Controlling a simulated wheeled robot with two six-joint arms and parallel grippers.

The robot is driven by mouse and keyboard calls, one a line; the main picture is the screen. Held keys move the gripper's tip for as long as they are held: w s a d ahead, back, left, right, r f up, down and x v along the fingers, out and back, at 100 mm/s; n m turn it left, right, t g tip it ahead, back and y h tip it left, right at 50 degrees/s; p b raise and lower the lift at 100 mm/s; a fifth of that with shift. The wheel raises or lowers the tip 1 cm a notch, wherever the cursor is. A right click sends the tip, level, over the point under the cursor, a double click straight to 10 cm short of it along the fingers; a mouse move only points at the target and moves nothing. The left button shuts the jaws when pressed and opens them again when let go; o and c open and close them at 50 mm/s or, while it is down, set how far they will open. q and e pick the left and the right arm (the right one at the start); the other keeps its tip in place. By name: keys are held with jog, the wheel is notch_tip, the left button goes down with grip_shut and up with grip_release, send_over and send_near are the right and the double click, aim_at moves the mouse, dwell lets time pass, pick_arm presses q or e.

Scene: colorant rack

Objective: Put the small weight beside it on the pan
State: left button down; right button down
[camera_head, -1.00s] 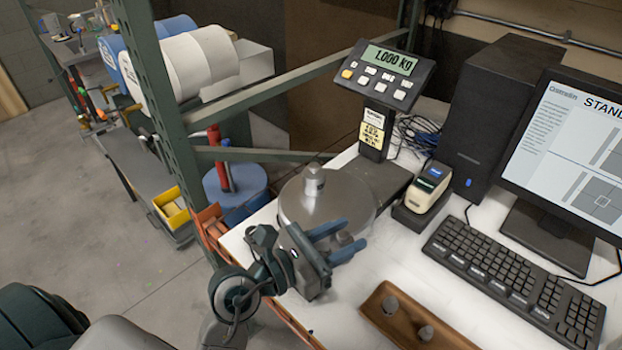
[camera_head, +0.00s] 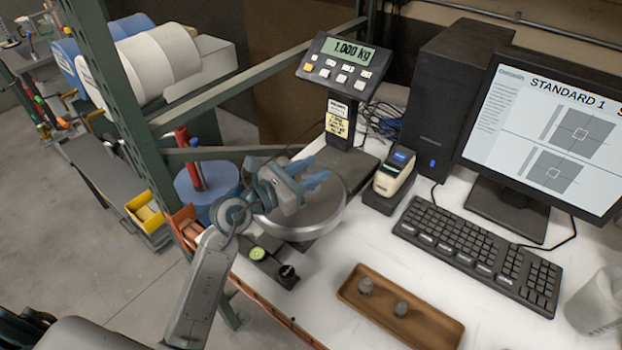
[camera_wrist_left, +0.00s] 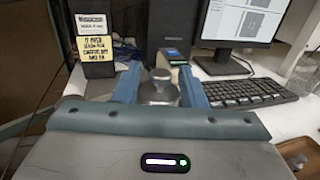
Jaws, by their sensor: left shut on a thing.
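My left gripper (camera_head: 318,184) is over the round steel scale pan (camera_head: 328,221), its blue fingers pointing right. In the left wrist view a small grey metal weight (camera_wrist_left: 159,90) with a knob on top sits between the two blue fingers, which are shut on it. The gripper hides the weight in the head view, and I cannot tell whether its base touches the pan. A grey top of another weight (camera_head: 282,161) partly shows behind the gripper at the back of the pan. The scale display (camera_head: 348,58) reads 1.000 kg. My right gripper is not in view.
A brown tray (camera_head: 436,333) with two grey weights lies at the front of the white table. A label printer (camera_head: 394,172), keyboard (camera_head: 480,244) and monitor (camera_head: 550,130) stand to the right. A green rack post (camera_head: 105,90) stands left of the scale.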

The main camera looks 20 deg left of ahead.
pick_arm(q)
notch_tip(320, 180, down, 3)
jog(key=shift+f, duration=0.15)
jog(key=shift+s, duration=0.1)
jog(key=shift+f, duration=0.15)
jog(key=c, duration=0.9)
grip_release()
